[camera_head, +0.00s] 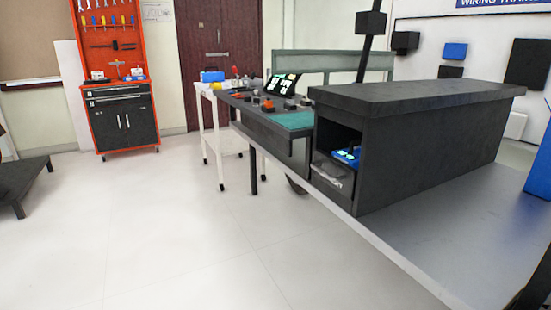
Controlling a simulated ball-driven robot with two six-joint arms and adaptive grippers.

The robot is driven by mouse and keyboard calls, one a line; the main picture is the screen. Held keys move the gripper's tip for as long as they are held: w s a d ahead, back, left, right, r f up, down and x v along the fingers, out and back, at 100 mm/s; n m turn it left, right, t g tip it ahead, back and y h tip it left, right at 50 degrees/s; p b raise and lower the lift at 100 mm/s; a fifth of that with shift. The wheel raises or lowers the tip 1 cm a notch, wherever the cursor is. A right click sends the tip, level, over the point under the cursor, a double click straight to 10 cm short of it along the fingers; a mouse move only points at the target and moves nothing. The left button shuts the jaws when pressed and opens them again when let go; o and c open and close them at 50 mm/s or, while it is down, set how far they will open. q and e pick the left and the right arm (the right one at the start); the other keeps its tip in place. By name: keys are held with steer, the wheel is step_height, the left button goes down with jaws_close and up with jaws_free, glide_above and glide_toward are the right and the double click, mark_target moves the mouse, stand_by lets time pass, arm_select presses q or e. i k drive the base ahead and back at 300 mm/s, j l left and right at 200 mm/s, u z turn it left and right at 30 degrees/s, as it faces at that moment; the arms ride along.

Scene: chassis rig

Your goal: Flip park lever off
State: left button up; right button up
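Neither of my grippers is in view. A control desk (262,120) with a dark top stands near the middle. Several small knobs or levers stand on it, among them an orange one (268,105). Which of these is the park lever, and how it is set, is too small to tell. A tilted dark screen (281,86) stands at the back of the desk. A large black box (430,140) stands to the right, and its open end shows a blue part (346,157) with light spots inside.
A grey bench top (440,235) carries the black box and reaches toward me at the right. A white cart (207,125) stands left of the desk. An orange tool cabinet (122,115) is at the back left. The white floor (170,225) in front is clear.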

mark_target(233, 68)
steer(key=i+j, duration=1.7)
steer(key=i, duration=0.25)
steer(key=i+j+u, duration=0.55)
steer(key=i, duration=0.3)
steer(key=i+j+u, duration=0.1)
steer(key=i+u, duration=0.15)
steer(key=i, duration=0.2)
